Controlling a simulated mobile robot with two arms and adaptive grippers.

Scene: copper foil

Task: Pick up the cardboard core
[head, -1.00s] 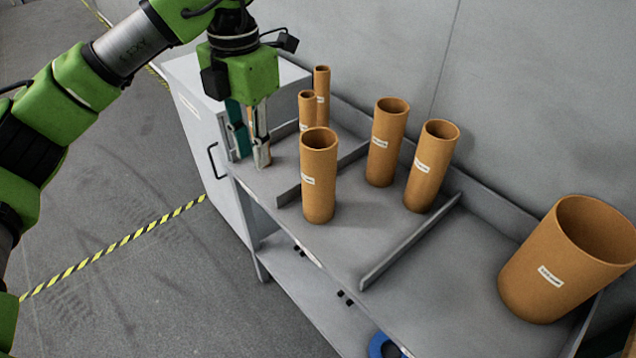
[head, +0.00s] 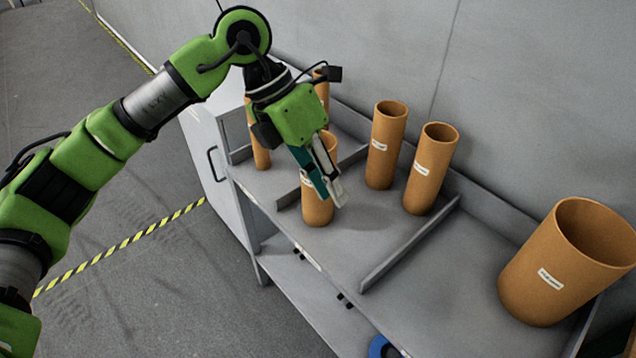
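Several brown cardboard cores with white labels stand upright on the grey shelf top in the head view. One mid-sized core (head: 318,212) is partly hidden behind my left gripper (head: 332,200). The gripper's teal and pale fingers point down in front of it; contact and the gap between the fingers cannot be judged. Two more mid-sized cores, the left one (head: 386,145) and the right one (head: 430,168), stand to its right. A slim core (head: 261,152) stands at the left, and another slim one (head: 322,88) is mostly hidden behind the gripper. A wide core (head: 545,270) stands far right. My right gripper is not in view.
Low grey dividers (head: 410,245) split the shelf top into sections. A wall runs behind. A grey cabinet (head: 205,150) with a dark handle adjoins the left end. A blue ring (head: 383,347) lies on the lower shelf. Striped tape (head: 125,243) crosses the floor.

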